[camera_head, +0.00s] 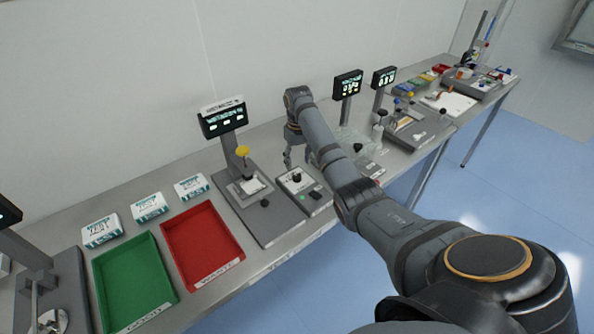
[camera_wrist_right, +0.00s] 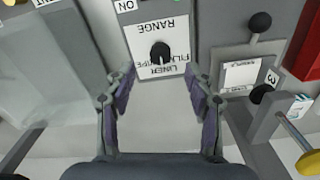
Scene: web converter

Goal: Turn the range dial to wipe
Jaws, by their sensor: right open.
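The range dial (camera_head: 297,177) is a small black knob on a pale panel of a grey control box. In the right wrist view the dial (camera_wrist_right: 160,52) sits on a plate marked RANGE, with LINER and other labels partly readable upside down. A pale mark shows on the knob; I cannot tell surely which label it faces. My right gripper (camera_head: 297,161) is open and empty, just behind the dial in the head view. In its wrist view the gripper (camera_wrist_right: 162,88) has its fingers apart, with the dial between and beyond the tips, apparently untouched. My left gripper is out of view.
A fixture with a yellow knob (camera_head: 243,151) and a small screen (camera_head: 222,119) stands left of the control box. A red tray (camera_head: 203,245) and green tray (camera_head: 135,284) lie farther left. Other devices, including a screen (camera_head: 348,84), stand to the right, near my arm.

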